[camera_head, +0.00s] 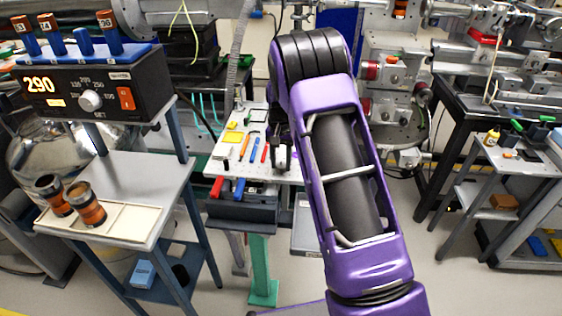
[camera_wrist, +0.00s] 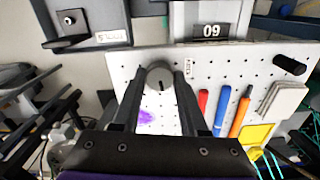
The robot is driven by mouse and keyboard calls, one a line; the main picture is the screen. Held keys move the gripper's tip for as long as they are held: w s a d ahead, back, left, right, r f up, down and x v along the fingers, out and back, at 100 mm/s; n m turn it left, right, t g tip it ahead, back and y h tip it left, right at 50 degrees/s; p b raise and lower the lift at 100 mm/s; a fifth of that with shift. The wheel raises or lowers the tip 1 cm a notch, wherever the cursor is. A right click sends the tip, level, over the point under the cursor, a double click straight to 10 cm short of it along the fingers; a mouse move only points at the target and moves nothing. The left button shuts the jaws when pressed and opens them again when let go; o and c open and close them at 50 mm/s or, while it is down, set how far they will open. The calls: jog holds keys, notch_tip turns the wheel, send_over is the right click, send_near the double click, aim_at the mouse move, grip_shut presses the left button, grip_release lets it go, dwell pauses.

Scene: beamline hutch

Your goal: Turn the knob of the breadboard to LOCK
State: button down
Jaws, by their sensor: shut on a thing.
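The breadboard (camera_wrist: 240,65) is a pale plate with rows of holes, seen in the wrist view and on the middle bench in the head view (camera_head: 227,150). Its knob (camera_wrist: 159,80) is a round grey cap with a short dark mark at its lower edge in the wrist view. My gripper (camera_wrist: 160,73) has its two dark fingers on either side of the knob, shut on it. I cannot read any LOCK lettering around the knob. In the head view my purple arm covers the knob and most of my gripper.
Red (camera_wrist: 203,101), blue (camera_wrist: 222,108) and orange (camera_wrist: 241,112) tools lie on the breadboard beside the fingers. A yellow pad (camera_wrist: 256,136), a white stack (camera_wrist: 284,100) and a black cylinder (camera_wrist: 290,65) are farther right. A controller box (camera_head: 88,88) stands left in the head view.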

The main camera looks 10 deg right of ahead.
aim_at(281, 165)
jog(key=shift+m, duration=0.8)
jog(key=shift+c, duration=2.2)
grip_release()
jog(key=shift+r, duration=0.15)
notch_tip(281, 165, up, 17)
jog(key=p, duration=0.1)
jog(key=shift+r, duration=0.15)
